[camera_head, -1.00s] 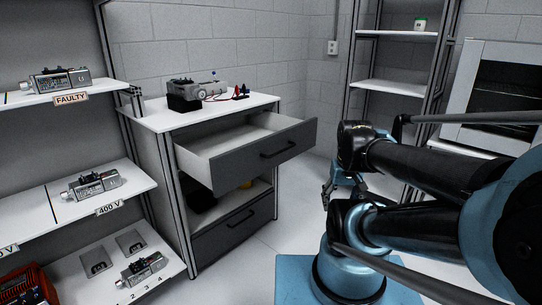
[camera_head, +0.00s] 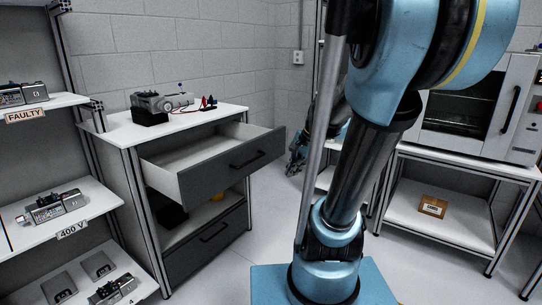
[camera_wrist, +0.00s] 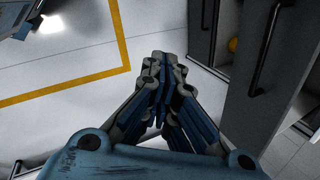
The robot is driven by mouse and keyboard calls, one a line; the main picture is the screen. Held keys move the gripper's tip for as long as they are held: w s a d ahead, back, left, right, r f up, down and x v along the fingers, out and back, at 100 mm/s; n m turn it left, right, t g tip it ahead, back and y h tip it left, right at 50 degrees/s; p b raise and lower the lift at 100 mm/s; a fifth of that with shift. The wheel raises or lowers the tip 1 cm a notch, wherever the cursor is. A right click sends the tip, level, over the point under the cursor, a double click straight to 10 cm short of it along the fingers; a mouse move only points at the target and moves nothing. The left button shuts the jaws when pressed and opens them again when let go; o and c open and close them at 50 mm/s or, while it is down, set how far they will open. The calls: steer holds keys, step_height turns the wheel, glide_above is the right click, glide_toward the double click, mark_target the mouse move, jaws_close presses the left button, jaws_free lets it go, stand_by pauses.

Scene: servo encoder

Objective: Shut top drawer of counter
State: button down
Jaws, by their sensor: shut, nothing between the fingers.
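The counter (camera_head: 118,127) stands left of centre in the head view. Its dark-fronted top drawer (camera_head: 215,176) is pulled well out, showing a pale, empty-looking inside. Its black handle (camera_head: 247,160) is on the front. My gripper (camera_head: 292,168) is just right of the drawer front's right end in that view, apart from it, partly behind my arm. In the wrist view, my gripper's fingers (camera_wrist: 160,70) are shut and empty. There, the top drawer's dark front (camera_wrist: 282,65) and handle (camera_wrist: 267,48) are to the right of the fingers, with a gap.
The bottom drawer (camera_head: 205,245) looks closed. A yellow object (camera_head: 217,196) sits in the open shelf above it. A device with red and black leads (camera_head: 160,104) stands on the counter. Shelves with servos (camera_head: 55,205) are left. Clear floor with a yellow line (camera_wrist: 75,87) lies beside my gripper.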

steer(key=w+r+m+y, duration=0.2)
steer(key=w+m, duration=0.4)
steer(key=w, duration=0.3)
steer(key=m+t+y, duration=0.1)
steer(key=m+t, duration=0.1)
steer(key=m, duration=0.6)
glide_toward(265, 158)
step_height(265, 158, down, 3)
steer(key=s, duration=0.1)
steer(key=shift+w+a+f, duration=0.25)
steer(key=shift+w+a, duration=0.95)
steer(key=shift+w, duration=0.1)
steer(key=shift+t, duration=0.3)
